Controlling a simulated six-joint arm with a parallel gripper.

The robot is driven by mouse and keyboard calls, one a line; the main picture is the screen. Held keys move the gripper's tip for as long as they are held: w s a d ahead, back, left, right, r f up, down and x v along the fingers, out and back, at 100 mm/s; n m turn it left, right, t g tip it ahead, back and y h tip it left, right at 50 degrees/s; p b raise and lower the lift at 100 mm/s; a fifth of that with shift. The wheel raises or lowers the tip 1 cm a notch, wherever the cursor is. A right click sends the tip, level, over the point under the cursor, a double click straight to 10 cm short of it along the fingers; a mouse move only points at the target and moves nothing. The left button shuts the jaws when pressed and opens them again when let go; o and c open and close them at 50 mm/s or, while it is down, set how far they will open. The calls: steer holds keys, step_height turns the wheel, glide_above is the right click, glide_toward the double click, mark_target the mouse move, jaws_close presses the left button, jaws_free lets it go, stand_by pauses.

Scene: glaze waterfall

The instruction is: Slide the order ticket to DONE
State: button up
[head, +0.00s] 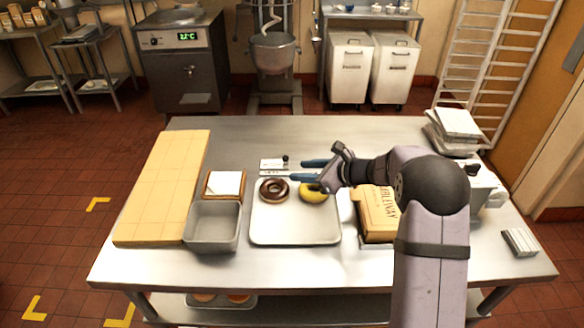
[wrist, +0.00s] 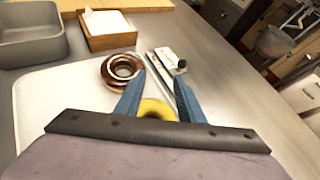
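The order ticket (head: 271,164) is a small white card behind the tray, at the far end of a thin metal rail, with a dark knob at its right. It also shows in the wrist view (wrist: 167,62), with the dark knob at its right edge. My gripper (head: 296,169) is open, its two blue fingers apart with nothing between the tips. In the head view it points left, just right of the ticket and knob. In the wrist view the rail runs between the fingers (wrist: 160,78). I cannot read any DONE mark.
A tray (head: 295,237) holds a chocolate donut (head: 274,190) and a yellow donut (head: 314,194), which is partly under my gripper. A grey bin (head: 212,226), a napkin box (head: 224,185) and a wooden board (head: 165,185) stand left. A cardboard box (head: 375,213) stands right.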

mark_target(288, 159)
steer(key=w+m+t, duration=0.1)
steer(key=w, duration=0.1)
steer(key=w+d+m, duration=0.1)
steer(key=w, duration=0.1)
steer(key=shift+d+f+m+t, duration=0.15)
steer(key=shift+m+t, duration=0.25)
steer(key=shift+p+x, duration=1.1)
steer(key=shift+x, duration=2.55)
jaws_close()
